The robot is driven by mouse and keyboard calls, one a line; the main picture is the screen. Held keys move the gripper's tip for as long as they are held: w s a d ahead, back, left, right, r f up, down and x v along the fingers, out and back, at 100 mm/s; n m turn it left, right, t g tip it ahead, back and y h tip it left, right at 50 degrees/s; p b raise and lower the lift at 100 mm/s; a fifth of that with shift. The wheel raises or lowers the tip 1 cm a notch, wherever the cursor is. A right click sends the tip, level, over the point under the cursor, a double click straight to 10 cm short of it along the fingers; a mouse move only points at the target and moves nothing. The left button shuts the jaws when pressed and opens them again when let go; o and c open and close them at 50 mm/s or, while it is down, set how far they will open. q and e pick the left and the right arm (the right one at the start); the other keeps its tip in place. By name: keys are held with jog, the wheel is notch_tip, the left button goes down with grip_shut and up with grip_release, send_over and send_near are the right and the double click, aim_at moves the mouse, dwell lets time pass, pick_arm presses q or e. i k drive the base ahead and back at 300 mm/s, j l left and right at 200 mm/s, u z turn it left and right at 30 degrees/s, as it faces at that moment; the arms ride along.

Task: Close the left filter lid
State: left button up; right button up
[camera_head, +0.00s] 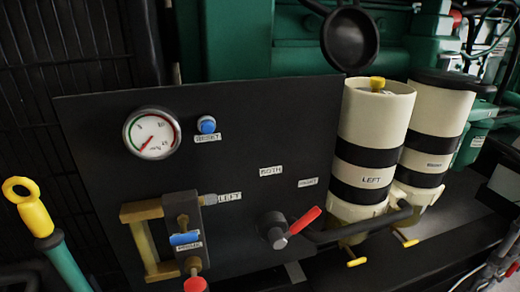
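The left filter (366,179) is a white cylinder with black bands and a "LEFT" label, standing right of the black panel. Its top is uncovered, and a yellow knob (377,83) shows at the top opening. A round black lid (350,38) stands raised above and behind the left filter, tilted up with its face toward me. I cannot clearly see how it is attached. Neither of my grippers can be made out in the head view.
The right filter (434,130) stands close beside the left one, with its black lid (443,79) down. The black panel (230,165) carries a gauge (151,134), a blue button (206,124) and a red-handled valve (288,230). A yellow ring handle (28,205) stands at the left.

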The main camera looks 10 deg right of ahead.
aim_at(349, 37)
jog(key=l+u, duration=0.15)
jog(key=l, duration=1.35)
